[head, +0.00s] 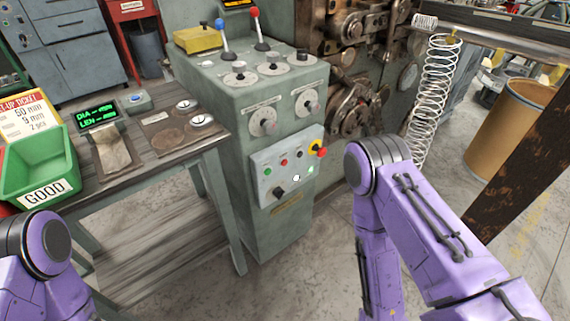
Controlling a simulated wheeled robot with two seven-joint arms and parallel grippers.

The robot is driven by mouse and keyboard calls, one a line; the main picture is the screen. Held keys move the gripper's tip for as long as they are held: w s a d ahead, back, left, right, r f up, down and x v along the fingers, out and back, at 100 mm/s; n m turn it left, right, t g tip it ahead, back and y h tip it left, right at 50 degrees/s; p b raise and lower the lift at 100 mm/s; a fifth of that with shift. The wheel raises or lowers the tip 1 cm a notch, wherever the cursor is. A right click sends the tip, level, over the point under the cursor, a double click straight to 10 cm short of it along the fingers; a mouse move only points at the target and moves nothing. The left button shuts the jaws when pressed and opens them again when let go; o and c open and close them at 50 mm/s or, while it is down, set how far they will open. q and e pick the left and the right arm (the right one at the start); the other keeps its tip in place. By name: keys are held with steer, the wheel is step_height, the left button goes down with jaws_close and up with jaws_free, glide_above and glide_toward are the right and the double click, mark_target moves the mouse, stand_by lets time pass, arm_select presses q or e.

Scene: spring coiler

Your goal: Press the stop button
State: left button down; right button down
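A grey control panel (258,164) sits on the front of the green machine cabinet. A large red mushroom button on a yellow base (318,148) is at its upper right. A small red button (283,161) is near the panel's middle left, with a green button (267,171) to its left. Any labels are too small to read, so I cannot tell which button is marked stop. Neither gripper is in view. Purple links of my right arm stand to the right of the panel, apart from it in the picture. Part of my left arm shows at the lower left.
A black selector knob (279,192) and a white button (296,177) are lower on the panel. A workbench (185,154) with gauges and a green GOOD bin (38,170) stands left. A long spring (432,95) hangs right. The floor in front of the cabinet is clear.

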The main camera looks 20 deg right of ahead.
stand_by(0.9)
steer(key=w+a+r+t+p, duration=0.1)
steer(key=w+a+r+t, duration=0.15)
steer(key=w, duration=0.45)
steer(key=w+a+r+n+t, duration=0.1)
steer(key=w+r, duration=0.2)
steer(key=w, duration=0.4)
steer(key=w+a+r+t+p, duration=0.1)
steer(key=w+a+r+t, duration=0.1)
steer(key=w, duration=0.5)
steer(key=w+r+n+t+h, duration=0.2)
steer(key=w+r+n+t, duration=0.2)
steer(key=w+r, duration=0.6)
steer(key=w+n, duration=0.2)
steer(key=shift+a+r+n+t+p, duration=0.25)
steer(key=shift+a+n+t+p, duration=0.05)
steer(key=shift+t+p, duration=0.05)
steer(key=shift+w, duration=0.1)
